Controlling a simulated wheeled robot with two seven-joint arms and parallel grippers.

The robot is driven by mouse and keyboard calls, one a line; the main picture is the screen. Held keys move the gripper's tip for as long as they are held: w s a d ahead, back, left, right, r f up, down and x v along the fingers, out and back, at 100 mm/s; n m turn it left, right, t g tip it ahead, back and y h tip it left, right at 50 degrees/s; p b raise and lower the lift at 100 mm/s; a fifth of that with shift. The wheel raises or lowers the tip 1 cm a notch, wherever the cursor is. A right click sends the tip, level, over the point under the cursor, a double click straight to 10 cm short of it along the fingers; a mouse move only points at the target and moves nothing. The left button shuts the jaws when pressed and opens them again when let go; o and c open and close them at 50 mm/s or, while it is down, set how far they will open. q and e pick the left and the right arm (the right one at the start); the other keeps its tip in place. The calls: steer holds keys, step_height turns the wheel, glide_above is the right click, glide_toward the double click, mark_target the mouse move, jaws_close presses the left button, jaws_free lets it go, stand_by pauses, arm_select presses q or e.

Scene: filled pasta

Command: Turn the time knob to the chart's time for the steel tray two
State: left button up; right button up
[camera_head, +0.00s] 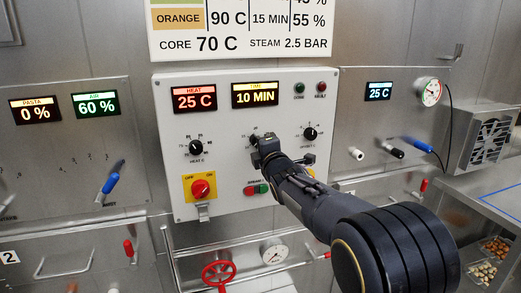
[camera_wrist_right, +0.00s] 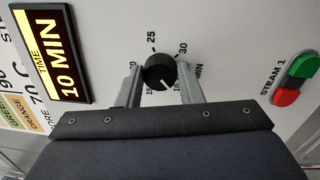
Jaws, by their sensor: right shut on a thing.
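The time knob (camera_wrist_right: 159,72) is a round black knob with a white pointer line on the pale control panel (camera_head: 325,90). My right gripper (camera_wrist_right: 158,85) has its two fingers on either side of the knob and is shut on it. In the head view my right gripper (camera_head: 266,143) hides most of the knob. The yellow time display (camera_head: 255,94) reads 10 MIN. The chart (camera_head: 240,25) above shows an orange row with 90 C, 15 MIN and 55 %; its upper rows are cut off. A steel tray two is not identifiable. My left gripper is not in view.
The heat knob (camera_head: 196,147) is left of the time knob, under a heat display (camera_head: 194,97) reading 25 C. A red switch (camera_head: 200,189) is below it. Green and red steam buttons (camera_wrist_right: 297,82) are beside my right gripper. Another black knob (camera_head: 310,133) is to the right.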

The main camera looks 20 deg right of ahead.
steer(key=shift+f+n, duration=0.1)
steer(key=shift+n, duration=0.3)
steer(key=o, duration=1)
steer(key=shift+s, duration=0.1)
steer(key=shift+s+d+f+b, duration=0.1)
steer(key=shift+s+b, duration=0.35)
steer(key=shift+s, duration=1.45)
steer(key=shift+s+d+f+b, duration=0.1)
steer(key=shift+s+b, duration=0.3)
steer(key=shift+s, duration=1.5)
